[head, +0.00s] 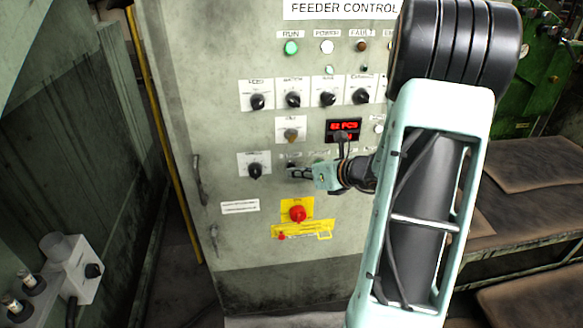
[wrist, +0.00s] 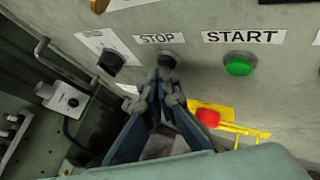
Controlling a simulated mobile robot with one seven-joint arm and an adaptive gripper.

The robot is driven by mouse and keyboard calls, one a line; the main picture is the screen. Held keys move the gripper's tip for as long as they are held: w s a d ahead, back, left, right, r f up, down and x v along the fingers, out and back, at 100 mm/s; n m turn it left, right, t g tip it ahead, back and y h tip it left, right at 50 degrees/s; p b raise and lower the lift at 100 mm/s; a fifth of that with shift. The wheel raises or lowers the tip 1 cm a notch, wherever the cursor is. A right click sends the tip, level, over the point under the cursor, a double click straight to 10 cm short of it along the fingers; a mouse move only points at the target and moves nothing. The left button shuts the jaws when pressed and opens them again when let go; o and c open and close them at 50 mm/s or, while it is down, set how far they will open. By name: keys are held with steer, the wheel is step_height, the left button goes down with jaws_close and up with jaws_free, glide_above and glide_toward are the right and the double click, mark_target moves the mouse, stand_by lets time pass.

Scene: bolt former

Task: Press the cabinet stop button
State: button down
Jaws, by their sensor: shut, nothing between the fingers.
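The grey feeder control cabinet (head: 225,130) stands in front of me. In the wrist view, the dark stop button (wrist: 167,60) sits under the STOP label (wrist: 160,38); my fingertips partly cover it. My gripper (wrist: 164,82) is shut and empty, its tips just below and in front of the button. I cannot tell whether they touch it. In the head view, my gripper (head: 292,172) is at the panel, right of a black knob (head: 255,170), and mostly hides the stop button.
The green start button (wrist: 239,64) is right of the stop button. A red mushroom button (head: 297,214) on a yellow plate is below my gripper. More knobs (head: 293,99) and a red display (head: 343,126) are above. A grey control box (head: 75,268) stands at lower left.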

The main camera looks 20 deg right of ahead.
steer(key=shift+w+d, duration=0.1)
steer(key=shift+w, duration=0.2)
steer(key=shift+s, duration=0.15)
stand_by(0.5)
steer(key=shift+s+a, duration=0.3)
steer(key=shift+s, duration=0.35)
steer(key=s, duration=0.2)
steer(key=s+a, duration=0.1)
steer(key=s, duration=0.1)
steer(key=shift+s+a+b, duration=0.15)
steer(key=shift+s+b, duration=0.2)
steer(key=shift+s, duration=0.05)
stand_by(0.5)
